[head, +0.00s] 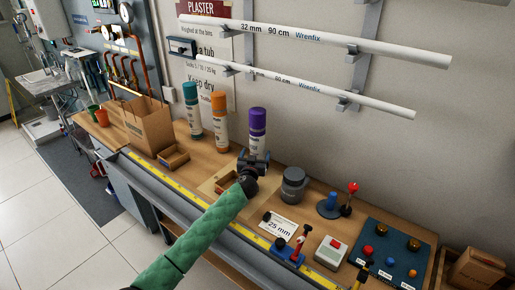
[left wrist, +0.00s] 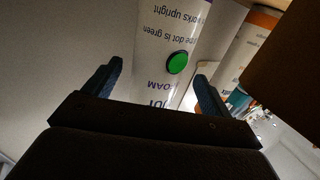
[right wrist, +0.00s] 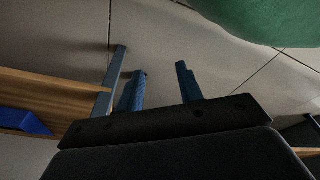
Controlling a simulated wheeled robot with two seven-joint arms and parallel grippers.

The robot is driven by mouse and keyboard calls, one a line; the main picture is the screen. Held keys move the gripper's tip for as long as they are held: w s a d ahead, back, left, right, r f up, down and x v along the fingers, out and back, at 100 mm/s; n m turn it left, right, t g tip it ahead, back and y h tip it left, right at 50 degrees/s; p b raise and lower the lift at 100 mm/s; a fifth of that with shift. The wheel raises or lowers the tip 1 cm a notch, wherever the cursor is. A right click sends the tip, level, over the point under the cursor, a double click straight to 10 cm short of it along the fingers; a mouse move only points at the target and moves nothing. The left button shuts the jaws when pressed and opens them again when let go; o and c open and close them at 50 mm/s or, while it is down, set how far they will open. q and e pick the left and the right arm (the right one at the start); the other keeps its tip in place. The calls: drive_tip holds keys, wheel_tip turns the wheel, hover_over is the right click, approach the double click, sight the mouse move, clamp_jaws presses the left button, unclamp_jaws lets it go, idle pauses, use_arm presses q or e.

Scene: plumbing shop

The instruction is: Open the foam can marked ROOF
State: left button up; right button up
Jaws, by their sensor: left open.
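Three foam cans stand upright at the back of the bench: one with a teal top (head: 191,97), one with an orange top (head: 219,107) and one with a purple top (head: 258,121). Their label words are too small to read in the head view. My left gripper (head: 255,157) is open in front of the purple can's lower body. In the left wrist view, a white can with a green dot (left wrist: 177,63) shows between the open fingers (left wrist: 158,85); its upside-down label is partly hidden. My right gripper (right wrist: 161,88) is open and empty, away from the cans.
A paper bag (head: 147,124) stands to the left. White pipes (head: 320,42) hang on the wall above. A "25 mm" card (head: 278,226) lies near the front edge.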

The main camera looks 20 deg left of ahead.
sight(258, 147)
use_arm(q)
drive_tip(key=w+p, duration=0.2)
drive_tip(key=w, duration=0.1)
drive_tip(key=w+p, duration=0.1)
drive_tip(key=shift+w+a+r, duration=0.1)
drive_tip(key=shift+w+r, duration=0.05)
drive_tip(key=shift+r, duration=0.25)
drive_tip(key=shift+w+f, duration=0.2)
drive_tip(key=shift+w, duration=0.2)
use_arm(e)
drive_tip(key=s+d+f, duration=0.1)
drive_tip(key=s, duration=0.7)
drive_tip(key=shift+d+f+g, duration=0.3)
drive_tip(key=shift+f+g, duration=0.1)
drive_tip(key=shift+s, duration=0.1)
